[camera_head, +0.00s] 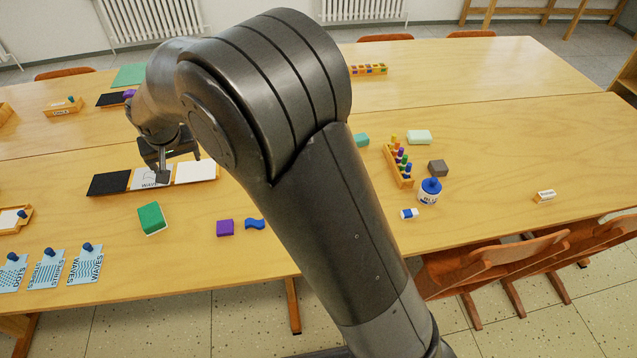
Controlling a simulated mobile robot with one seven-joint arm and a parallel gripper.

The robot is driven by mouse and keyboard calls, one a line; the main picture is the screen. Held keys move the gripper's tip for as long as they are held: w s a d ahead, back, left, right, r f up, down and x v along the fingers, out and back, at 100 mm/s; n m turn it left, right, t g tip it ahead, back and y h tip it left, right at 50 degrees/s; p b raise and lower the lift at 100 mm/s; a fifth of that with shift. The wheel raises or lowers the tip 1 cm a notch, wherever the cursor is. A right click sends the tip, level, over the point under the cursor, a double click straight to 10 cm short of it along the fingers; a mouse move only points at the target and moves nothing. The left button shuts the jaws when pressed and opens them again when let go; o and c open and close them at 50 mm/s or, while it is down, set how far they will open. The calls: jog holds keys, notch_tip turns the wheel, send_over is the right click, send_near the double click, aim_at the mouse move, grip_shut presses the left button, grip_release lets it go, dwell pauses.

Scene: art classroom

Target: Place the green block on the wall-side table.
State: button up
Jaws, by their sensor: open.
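A green block (151,218) with a pale lower edge lies on the near table (480,130). I cannot tell for certain which one the task names. The wall-side table (440,62) is the far one, towards the radiators, and adjoins the near table along a seam. My gripper (163,168) is open, with nothing visible between its fingers. It is over the middle of a three-panel tray (110,183), behind the larger green block and apart from it.
A purple block (225,228) and blue wavy piece (255,224) lie right of the green block. Knobbed cards (84,266) are at lower left. The far table's right part is mostly clear.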

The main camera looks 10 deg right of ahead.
jog(key=s+d+r+m, duration=0.1)
jog(key=s+d+r, duration=0.25)
jog(key=d, duration=0.45)
jog(key=s+d+r, duration=0.2)
jog(key=d+r, duration=0.3)
jog(key=d, duration=0.2)
jog(key=s+d+r+m, duration=0.15)
jog(key=d+r, duration=0.25)
jog(key=d, duration=0.4)
jog(key=s+d, duration=0.7)
jog(key=s, duration=0.3)
jog(key=s+d+t+h, duration=0.1)
jog(key=s+d, duration=0.6)
jog(key=s, duration=0.3)
jog(key=shift+d+r+m+t+h, duration=0.2)
jog(key=shift+m+t+h, duration=0.1)
jog(key=shift+m, duration=0.05)
